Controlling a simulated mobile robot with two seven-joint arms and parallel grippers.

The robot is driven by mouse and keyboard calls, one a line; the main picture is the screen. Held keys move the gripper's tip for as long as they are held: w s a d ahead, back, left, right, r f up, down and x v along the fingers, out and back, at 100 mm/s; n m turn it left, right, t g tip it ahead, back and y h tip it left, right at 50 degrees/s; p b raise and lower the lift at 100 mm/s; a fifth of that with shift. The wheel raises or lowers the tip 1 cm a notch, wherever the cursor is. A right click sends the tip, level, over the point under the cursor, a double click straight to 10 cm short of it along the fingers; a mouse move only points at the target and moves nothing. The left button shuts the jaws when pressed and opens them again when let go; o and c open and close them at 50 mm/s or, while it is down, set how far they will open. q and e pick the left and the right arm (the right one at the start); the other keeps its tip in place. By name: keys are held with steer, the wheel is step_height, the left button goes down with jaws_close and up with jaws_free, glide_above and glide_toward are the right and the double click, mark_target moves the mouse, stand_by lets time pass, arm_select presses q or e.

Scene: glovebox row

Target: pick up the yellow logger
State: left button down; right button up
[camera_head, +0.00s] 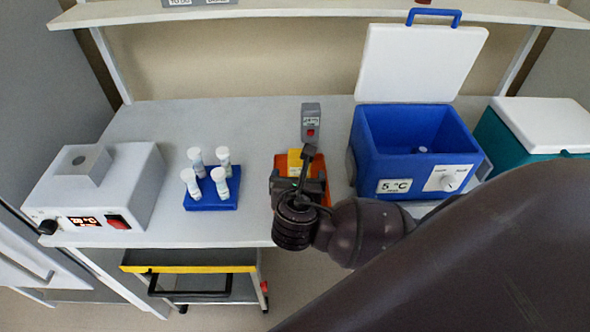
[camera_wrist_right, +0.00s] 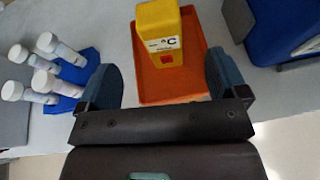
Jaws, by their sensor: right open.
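The yellow logger (camera_wrist_right: 160,36) stands in an orange tray (camera_wrist_right: 143,88). It has a white label reading °C and a red square on its front. In the head view the logger (camera_head: 295,160) is partly hidden by my right gripper (camera_head: 308,168), and the tray (camera_head: 284,160) shows around it. In the right wrist view my right gripper (camera_wrist_right: 164,84) is open, one finger on each side of the tray's near part. The logger is ahead, between the line of the fingers, and no finger visibly touches it. My left gripper is out of view.
A blue rack (camera_head: 211,197) with several white-capped tubes stands left of the tray. A grey device (camera_head: 311,122) is behind it. A blue cooler (camera_head: 398,150) with its lid raised stands close on the right. A white box (camera_head: 100,190) is far left.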

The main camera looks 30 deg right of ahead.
mark_target(299, 163)
steer(key=x, duration=1.1)
steer(key=shift+p, duration=0.35)
steer(key=shift+r, duration=0.1)
steer(key=shift+c, duration=0.4)
steer(key=shift+a, duration=0.1)
steer(key=c, duration=1)
